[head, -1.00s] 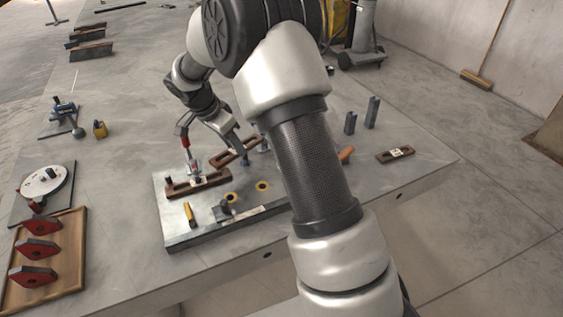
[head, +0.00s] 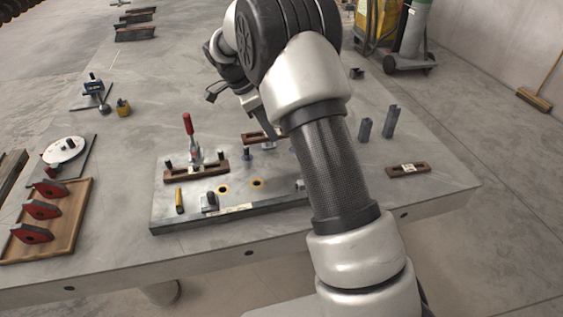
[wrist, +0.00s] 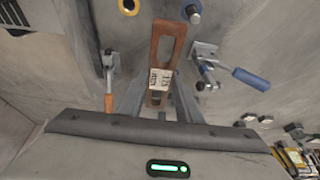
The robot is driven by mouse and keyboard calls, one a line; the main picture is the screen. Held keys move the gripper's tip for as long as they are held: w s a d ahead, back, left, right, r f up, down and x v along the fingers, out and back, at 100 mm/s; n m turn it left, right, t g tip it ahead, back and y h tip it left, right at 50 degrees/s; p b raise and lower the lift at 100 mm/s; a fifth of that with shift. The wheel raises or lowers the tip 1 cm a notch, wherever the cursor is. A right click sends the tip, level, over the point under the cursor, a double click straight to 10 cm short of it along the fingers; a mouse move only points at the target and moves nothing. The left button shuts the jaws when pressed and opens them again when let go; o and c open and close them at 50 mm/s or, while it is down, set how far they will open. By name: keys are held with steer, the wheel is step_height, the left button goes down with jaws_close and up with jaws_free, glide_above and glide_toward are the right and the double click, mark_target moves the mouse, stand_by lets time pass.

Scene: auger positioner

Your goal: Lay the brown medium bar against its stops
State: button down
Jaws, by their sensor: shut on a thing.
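A brown bar with a slot and a white label (wrist: 165,50) is held between the fingers of my gripper (wrist: 160,100) in the wrist view. In the head view the held bar (head: 250,138) is beyond the middle of the grey fixture plate (head: 180,221), partly hidden by my arm, with my gripper (head: 267,124) at it. A grey-blue pin (head: 246,154) stands just in front of it. I cannot tell whether the bar touches the plate or any stop. Another brown bar (head: 212,172) lies on the plate's left side under a red-handled clamp (head: 188,125).
A third brown bar (head: 409,170) lies on the table at right, near two grey posts (head: 390,122). The wrist view shows a blue-handled clamp (wrist: 250,78) right of the held bar and an orange-handled one (wrist: 108,100) left. A wooden tray (head: 75,220) holds red parts.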

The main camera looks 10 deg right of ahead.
steer(key=shift+d, duration=0.25)
step_height(320, 180, down, 10)
steer(key=shift+r+b, duration=0.1)
steer(key=shift+b, duration=0.55)
steer(key=shift+f, duration=0.25)
steer(key=c, duration=1.3)
jaws_free()
steer(key=shift+r, duration=0.1)
